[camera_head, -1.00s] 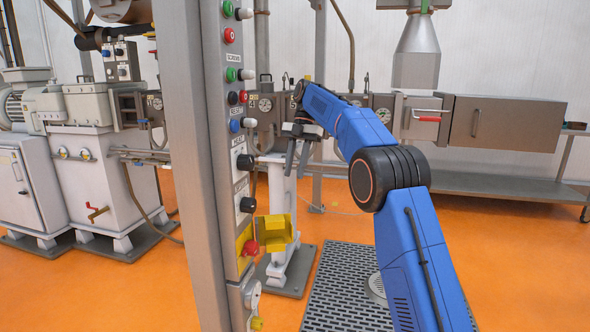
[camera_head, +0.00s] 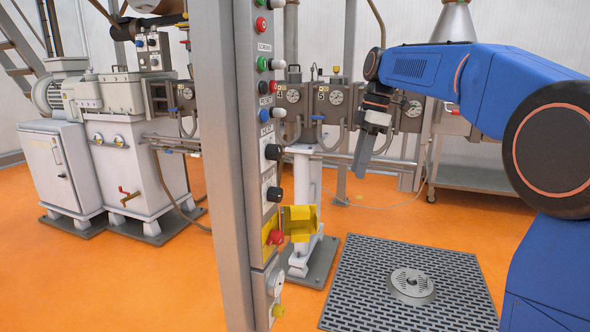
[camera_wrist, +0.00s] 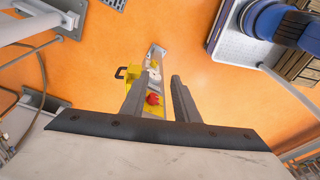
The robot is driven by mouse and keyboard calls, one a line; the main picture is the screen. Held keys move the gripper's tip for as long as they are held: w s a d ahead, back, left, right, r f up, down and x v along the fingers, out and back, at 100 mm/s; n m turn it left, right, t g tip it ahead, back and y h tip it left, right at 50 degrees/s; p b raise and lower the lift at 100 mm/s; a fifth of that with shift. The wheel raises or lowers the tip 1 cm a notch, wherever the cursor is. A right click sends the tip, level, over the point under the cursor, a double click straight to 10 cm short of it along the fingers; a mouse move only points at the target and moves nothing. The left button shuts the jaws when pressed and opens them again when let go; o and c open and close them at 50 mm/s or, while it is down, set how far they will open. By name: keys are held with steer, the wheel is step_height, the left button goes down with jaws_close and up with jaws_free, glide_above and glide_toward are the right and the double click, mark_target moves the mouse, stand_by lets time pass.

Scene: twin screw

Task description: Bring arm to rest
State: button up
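My blue arm (camera_head: 470,85) reaches in from the right in the head view. My gripper (camera_head: 362,168) hangs at its end, fingers pointing down, in free air right of the control post. In the wrist view my gripper (camera_wrist: 159,76) shows two grey fingers apart, with nothing held between them. The control post (camera_head: 223,170) stands upright with several buttons and knobs. Its red knob (camera_head: 275,237) sits at a yellow plate low on the post. The red knob (camera_wrist: 152,99) also shows in the wrist view, beyond the fingers and not visibly touched.
A yellow open box (camera_head: 299,222) is by the post. A perforated floor mat (camera_head: 365,290) lies right of it. White machinery (camera_head: 130,160) stands at left, and piping with gauges (camera_head: 335,98) runs behind my gripper. Orange floor (camera_head: 400,218) is clear between.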

steer(key=s+d+f+m+t, duration=0.1)
steer(key=s+d+f+m, duration=0.3)
steer(key=s, duration=0.8)
steer(key=s+d+f+m+t+h, duration=0.1)
steer(key=s+d+f+m+t, duration=0.1)
steer(key=s+f+m, duration=0.6)
steer(key=s+d+f+m+t+h, duration=0.1)
steer(key=s+d+f+m, duration=0.4)
steer(key=s+f, duration=0.5)
steer(key=s+m+t, duration=0.1)
steer(key=s, duration=0.5)
steer(key=shift+d, duration=0.3)
